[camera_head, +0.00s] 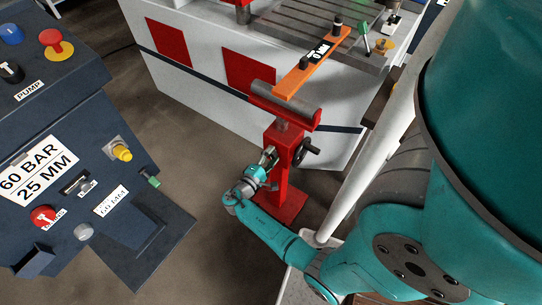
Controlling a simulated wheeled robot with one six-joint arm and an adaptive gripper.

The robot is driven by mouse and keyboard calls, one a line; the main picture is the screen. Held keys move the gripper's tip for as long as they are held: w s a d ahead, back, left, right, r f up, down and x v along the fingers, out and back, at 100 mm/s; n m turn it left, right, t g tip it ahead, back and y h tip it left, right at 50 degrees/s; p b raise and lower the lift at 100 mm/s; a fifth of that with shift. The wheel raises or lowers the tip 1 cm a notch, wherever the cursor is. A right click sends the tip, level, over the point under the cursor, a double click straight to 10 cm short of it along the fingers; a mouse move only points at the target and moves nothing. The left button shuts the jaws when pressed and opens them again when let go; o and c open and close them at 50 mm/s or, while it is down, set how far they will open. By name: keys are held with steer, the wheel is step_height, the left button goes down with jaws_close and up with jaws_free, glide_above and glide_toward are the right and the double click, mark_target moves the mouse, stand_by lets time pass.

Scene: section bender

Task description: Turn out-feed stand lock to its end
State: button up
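The red out-feed stand (289,170) stands on the floor in front of the white machine, with a grey roller (287,97) across its top. A black hand knob (311,149) sticks out on the right side of its post; I cannot tell if this is the lock. My gripper (269,156) is at the left front side of the post, close against it or touching. The fingers are small and partly blend with the post, so I cannot tell whether they are open or closed on a part there. Any lock part at the fingertips is hidden.
A dark blue control console (85,170) with buttons and labels fills the left. An orange bar (312,65) marked "0 MM" reaches over the roller from the slotted machine table (300,25). A pale bar (370,165) slants beside my arm. Bare floor lies between console and stand.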

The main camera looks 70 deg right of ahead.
stand_by(0.3)
steer(key=v, duration=1.2)
steer(key=shift+s+f, duration=0.1)
stand_by(0.4)
